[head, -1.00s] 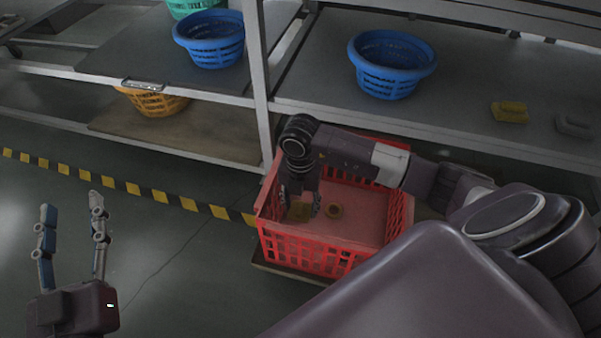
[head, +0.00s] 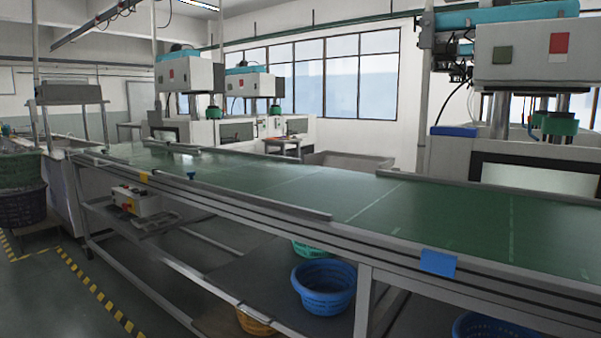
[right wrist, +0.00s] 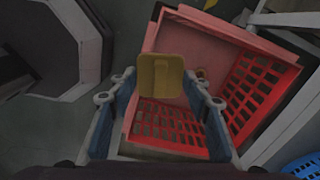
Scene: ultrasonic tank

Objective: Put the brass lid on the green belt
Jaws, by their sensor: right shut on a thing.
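The brass lid (right wrist: 161,76) is a squarish yellow plate with a raised bar in its middle, in the right wrist view. My right gripper (right wrist: 160,88) is shut on it, one finger at each side, and holds it over the red crate (right wrist: 168,127). The green belt (head: 285,182) runs across the head view from the far left to the near right. Its surface looks bare, with faint pale cross lines. Neither gripper shows in the head view, and my left gripper is out of view.
Machines (head: 530,60) stand behind the belt.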

